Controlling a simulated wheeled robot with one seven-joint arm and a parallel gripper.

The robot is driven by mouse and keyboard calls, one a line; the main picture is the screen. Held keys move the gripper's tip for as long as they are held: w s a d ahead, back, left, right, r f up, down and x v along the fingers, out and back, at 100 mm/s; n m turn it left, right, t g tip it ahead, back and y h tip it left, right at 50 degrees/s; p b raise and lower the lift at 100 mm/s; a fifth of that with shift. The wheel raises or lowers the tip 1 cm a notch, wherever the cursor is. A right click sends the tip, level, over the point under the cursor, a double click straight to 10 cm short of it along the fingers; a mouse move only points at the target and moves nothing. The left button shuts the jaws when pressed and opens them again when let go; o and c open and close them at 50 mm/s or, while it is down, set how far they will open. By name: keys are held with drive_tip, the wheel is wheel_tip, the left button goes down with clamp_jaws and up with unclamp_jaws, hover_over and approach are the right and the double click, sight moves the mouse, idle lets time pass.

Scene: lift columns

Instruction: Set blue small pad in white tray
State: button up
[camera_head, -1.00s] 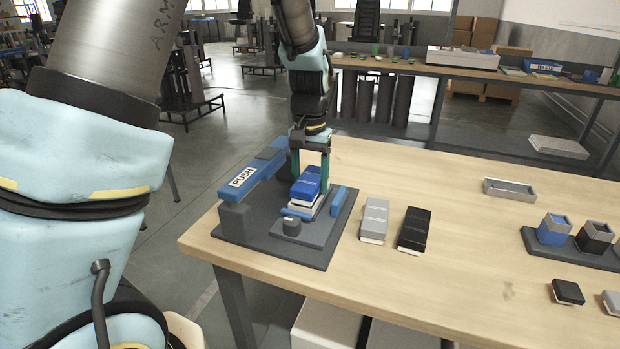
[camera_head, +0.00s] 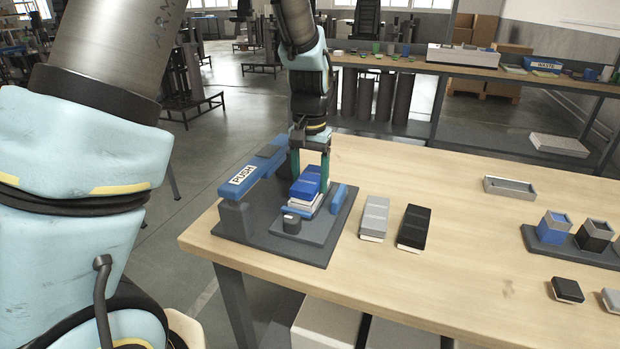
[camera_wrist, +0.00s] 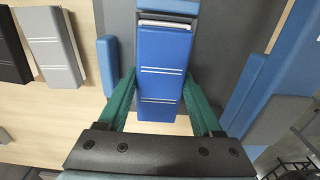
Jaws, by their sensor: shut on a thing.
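My gripper (camera_head: 309,182) is over the dark fixture at the left of the table, its green fingers pointing down. It is shut on a blue block (camera_wrist: 165,70) with white lines, one finger on each side. In the head view the blue block (camera_head: 306,185) sits above white-edged layers in the fixture; I cannot tell whether it is the small pad, and its underside is hidden. A shallow pale tray (camera_head: 510,188) lies empty on the table, right of the middle.
The fixture (camera_head: 325,250) has a blue PUSH lever (camera_head: 243,176) on its left. Grey (camera_head: 374,217) and black (camera_head: 413,228) blocks lie beside it. A rack (camera_head: 547,246) holds open boxes. A small black pad (camera_head: 567,290) lies at front right. Mid-table is clear.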

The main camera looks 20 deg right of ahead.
drive_tip(key=o, duration=1.5)
drive_tip(key=shift+c, duration=0.2)
drive_tip(key=shift+r+p, duration=3.1)
drive_tip(key=shift+r, duration=0.65)
